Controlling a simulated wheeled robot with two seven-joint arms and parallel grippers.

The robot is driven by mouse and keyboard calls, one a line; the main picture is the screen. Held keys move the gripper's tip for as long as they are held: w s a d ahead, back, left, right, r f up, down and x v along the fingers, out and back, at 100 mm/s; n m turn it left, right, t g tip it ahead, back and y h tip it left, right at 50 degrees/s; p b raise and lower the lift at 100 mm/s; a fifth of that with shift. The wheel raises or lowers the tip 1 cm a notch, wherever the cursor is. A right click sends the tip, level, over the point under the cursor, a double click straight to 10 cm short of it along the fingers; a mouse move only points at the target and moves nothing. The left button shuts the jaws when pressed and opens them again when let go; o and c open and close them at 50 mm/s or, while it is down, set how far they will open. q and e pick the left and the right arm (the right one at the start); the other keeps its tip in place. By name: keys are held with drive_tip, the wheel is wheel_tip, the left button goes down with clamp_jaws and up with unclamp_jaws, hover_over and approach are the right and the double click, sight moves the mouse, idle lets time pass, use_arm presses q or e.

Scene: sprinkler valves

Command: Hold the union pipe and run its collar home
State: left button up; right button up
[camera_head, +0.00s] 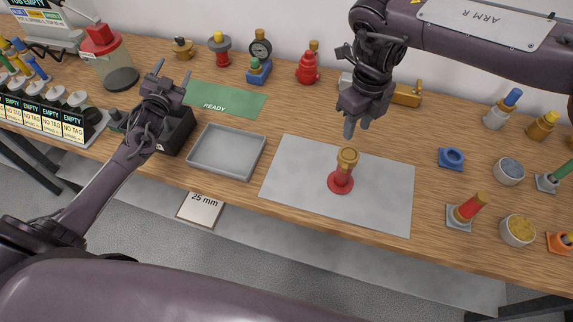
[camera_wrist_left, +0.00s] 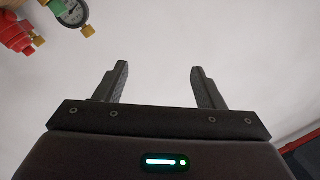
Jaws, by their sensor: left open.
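What looks like the union pipe (camera_head: 341,183) stands upright on the grey mat, with a round red foot. A brass collar (camera_head: 347,157) sits at its top; how far it is threaded on cannot be told. My right gripper (camera_head: 356,130) points down just above and behind the collar, apart from it; its finger gap is unclear. My left gripper (camera_head: 172,72) is raised at the left over the table, open and empty, far from the pipe. In the left wrist view its two fingers (camera_wrist_left: 159,72) stand apart with only pale wall between them.
The grey mat (camera_head: 290,170) is otherwise bare. A grey tray (camera_head: 228,176) lies to its left, a green READY mat (camera_head: 232,100) behind. A brass fitting (camera_head: 407,95) lies behind my right arm.

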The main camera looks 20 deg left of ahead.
sight(338, 168)
use_arm(q)
drive_tip(key=w+d+r+m+g+h, duration=0.15)
drive_tip(key=d+h, duration=0.35)
drive_tip(key=d, duration=0.5)
drive_tip(key=w+d+r+m+h, duration=0.1)
drive_tip(key=w+d+m+h, duration=0.2)
drive_tip(key=d, duration=0.7)
drive_tip(key=s+d+f+g+h, duration=0.2)
drive_tip(key=s+d+f+g, duration=0.1)
drive_tip(key=d, duration=0.5)
drive_tip(key=s+d+f+m+g+h, duration=0.1)
drive_tip(key=s+d+f+g+h, duration=0.2)
drive_tip(key=s+d+f, duration=0.2)
drive_tip(key=s+d+f+m+g+h, duration=0.1)
drive_tip(key=s+d+f+g+h, duration=0.1)
drive_tip(key=s+d, duration=0.7)
drive_tip(key=shift+d+f+m+g, duration=0.15)
drive_tip(key=shift+d+f, duration=0.2)
drive_tip(key=shift+d, duration=0.3)
drive_tip(key=shift+d+f+g, duration=0.15)
drive_tip(key=shift+d+f, duration=0.15)
drive_tip(key=shift+d, duration=0.4)
drive_tip(key=shift+d+f+m+g, duration=0.15)
drive_tip(key=shift+d+f, duration=0.2)
drive_tip(key=shift+d, duration=0.3)
drive_tip(key=shift+d+f, duration=0.1)
drive_tip(key=shift+d, duration=0.2)
drive_tip(key=x, duration=0.7)
drive_tip(key=shift+d, duration=0.1)
